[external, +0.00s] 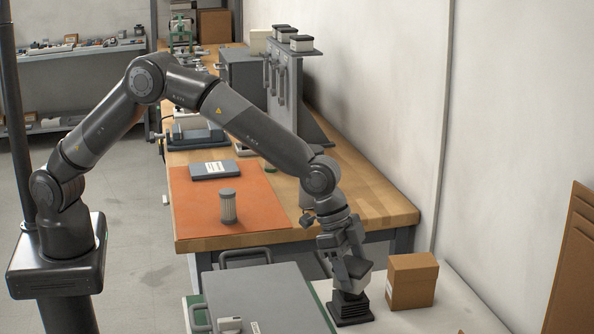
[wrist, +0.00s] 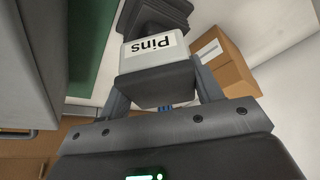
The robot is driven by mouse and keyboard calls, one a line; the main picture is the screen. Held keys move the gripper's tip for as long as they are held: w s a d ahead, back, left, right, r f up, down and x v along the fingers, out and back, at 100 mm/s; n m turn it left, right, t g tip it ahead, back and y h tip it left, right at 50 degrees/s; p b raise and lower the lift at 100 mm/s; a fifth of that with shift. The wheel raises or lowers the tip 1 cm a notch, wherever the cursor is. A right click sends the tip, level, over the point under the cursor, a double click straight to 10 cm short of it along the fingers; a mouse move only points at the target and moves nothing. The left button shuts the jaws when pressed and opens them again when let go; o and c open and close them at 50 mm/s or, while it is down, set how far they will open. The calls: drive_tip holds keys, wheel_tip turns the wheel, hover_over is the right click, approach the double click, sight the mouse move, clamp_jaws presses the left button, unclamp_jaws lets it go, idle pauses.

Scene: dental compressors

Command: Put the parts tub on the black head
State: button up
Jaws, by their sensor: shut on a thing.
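The parts tub (wrist: 158,85) is a small grey box with a white "Pins" label, seen between the two fingers of my gripper (wrist: 163,92) in the wrist view. My gripper is shut on it. In the external view my gripper (external: 350,262) points down at the front right, partly hiding the tub. The black head (external: 351,310) is a dark ribbed, stepped block directly below the gripper. It also shows just beyond the tub in the wrist view (wrist: 155,17), partly covered by it. I cannot tell whether the tub touches the head.
A cardboard box (external: 411,281) stands close to the right of the head. A grey case (external: 262,298) with handles lies to the left. Behind is a wooden bench (external: 375,210) with an orange mat (external: 200,221) and a ribbed cylinder (external: 228,206). A wall bounds the right.

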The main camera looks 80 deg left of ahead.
drive_tip(key=shift+f, duration=0.15)
drive_tip(key=o, duration=1.1)
drive_tip(key=shift+o, duration=0.2)
drive_tip(key=v, duration=1.2)
drive_tip(key=s+a+r+n+t, duration=0.1)
drive_tip(key=s+a+r, duration=0.2)
drive_tip(key=a+r, duration=0.25)
drive_tip(key=s+a+r+n, duration=0.1)
drive_tip(key=s+a+r, duration=0.25)
drive_tip(key=a, duration=0.35)
drive_tip(key=s+a+r+n+y, duration=0.2)
drive_tip(key=s+a+r, duration=0.3)
drive_tip(key=s+a, duration=0.5)
drive_tip(key=s+a+f+n, duration=0.2)
drive_tip(key=s+a, duration=0.5)
drive_tip(key=s, duration=0.3)
drive_tip(key=s+a+f+n+t+y, duration=0.1)
drive_tip(key=s+a+f+n, duration=0.1)
drive_tip(key=s+a, duration=0.5)
drive_tip(key=s+n, duration=0.1)
drive_tip(key=s, duration=0.2)
drive_tip(key=shift+a, duration=0.2)
